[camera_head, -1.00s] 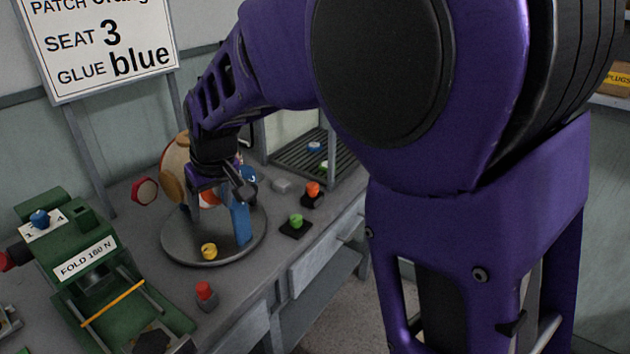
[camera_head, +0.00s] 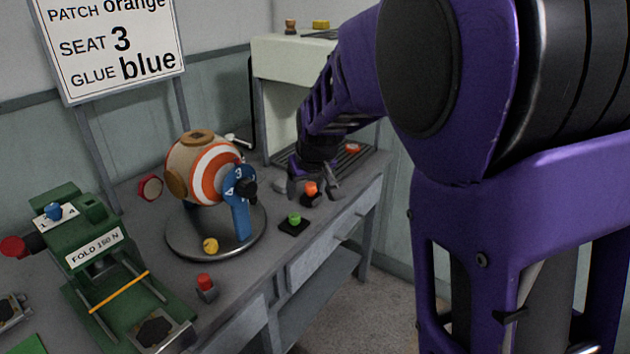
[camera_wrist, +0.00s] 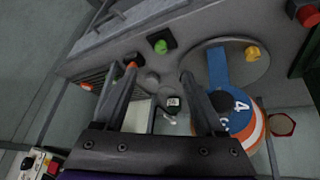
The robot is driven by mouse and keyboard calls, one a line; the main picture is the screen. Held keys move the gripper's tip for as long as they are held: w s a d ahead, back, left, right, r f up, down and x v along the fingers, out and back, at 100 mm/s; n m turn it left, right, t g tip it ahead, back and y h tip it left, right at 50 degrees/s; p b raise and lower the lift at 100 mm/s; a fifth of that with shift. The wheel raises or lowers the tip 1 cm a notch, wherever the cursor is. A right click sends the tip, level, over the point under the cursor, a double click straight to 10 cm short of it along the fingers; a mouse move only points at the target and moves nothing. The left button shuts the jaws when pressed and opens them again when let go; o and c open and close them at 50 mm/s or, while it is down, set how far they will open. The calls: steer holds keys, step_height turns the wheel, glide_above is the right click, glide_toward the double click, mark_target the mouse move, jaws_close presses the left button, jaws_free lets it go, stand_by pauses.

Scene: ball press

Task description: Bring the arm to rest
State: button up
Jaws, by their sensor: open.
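My gripper (camera_head: 318,186) hangs above the bench near its right end, to the right of the ball stand. Its two fingers are apart, and they also show in the wrist view (camera_wrist: 150,88). I see nothing held between them. My purple arm reaches in from the right of the head view. The orange and white ball (camera_head: 205,165) sits on its round metal stand (camera_head: 190,247), with a blue numbered bracket (camera_head: 241,215) at its right. My gripper is apart from the ball.
A green knob (camera_head: 294,218), an orange knob (camera_head: 310,187) and a red button (camera_head: 205,284) stand near the bench front. A pale cabinet (camera_head: 278,75) stands behind. A sign (camera_head: 112,45) hangs at the upper left.

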steer(key=shift+d, duration=0.7)
